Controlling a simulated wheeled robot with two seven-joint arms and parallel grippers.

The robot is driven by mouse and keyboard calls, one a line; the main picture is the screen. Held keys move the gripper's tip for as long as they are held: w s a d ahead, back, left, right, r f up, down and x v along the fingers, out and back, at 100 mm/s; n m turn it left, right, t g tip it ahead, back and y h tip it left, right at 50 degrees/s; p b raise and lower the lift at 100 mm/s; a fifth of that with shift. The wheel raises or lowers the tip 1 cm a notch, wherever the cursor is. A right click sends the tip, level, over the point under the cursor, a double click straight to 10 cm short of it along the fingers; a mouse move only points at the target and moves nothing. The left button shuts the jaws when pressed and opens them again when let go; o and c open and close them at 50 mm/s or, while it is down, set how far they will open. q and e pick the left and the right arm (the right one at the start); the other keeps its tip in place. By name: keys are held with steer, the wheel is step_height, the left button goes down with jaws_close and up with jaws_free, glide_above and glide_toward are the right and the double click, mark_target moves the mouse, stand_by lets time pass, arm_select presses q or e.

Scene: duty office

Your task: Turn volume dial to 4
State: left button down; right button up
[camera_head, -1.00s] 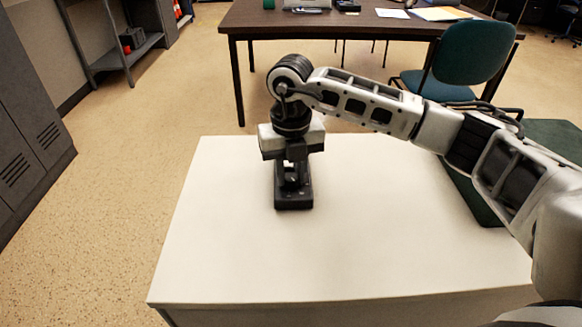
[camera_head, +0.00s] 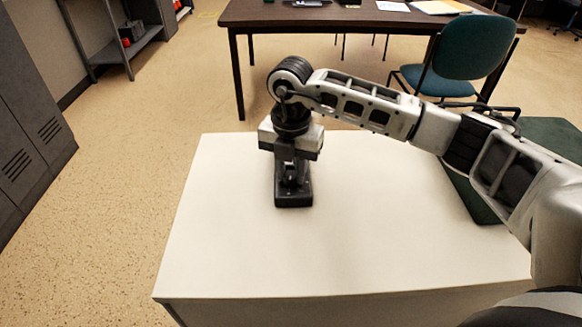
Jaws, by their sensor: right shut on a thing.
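A small dark box-shaped device (camera_head: 294,199) sits on the white table (camera_head: 232,240). Its near face shows, and most of its top is covered by my right gripper. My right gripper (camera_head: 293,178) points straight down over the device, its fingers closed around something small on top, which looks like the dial. The dial itself and any numbers are hidden or too small to read. My left gripper is not in view.
The white tabletop is clear around the device. A dark green surface (camera_head: 478,198) lies at the table's right. Behind stand a brown desk (camera_head: 300,14) with papers and a teal chair (camera_head: 472,48). Grey lockers (camera_head: 30,130) and a shelf (camera_head: 118,48) are on the left.

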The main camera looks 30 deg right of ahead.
mark_target(291, 175)
stand_by(0.3)
steer(key=o, duration=1)
steer(key=shift+c, duration=0.2)
arm_select(q)
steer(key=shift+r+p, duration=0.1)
steer(key=shift+p, duration=0.4)
arm_select(e)
step_height(291, 175, up, 16)
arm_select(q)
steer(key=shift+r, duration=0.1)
arm_select(e)
steer(key=shift+s, duration=0.1)
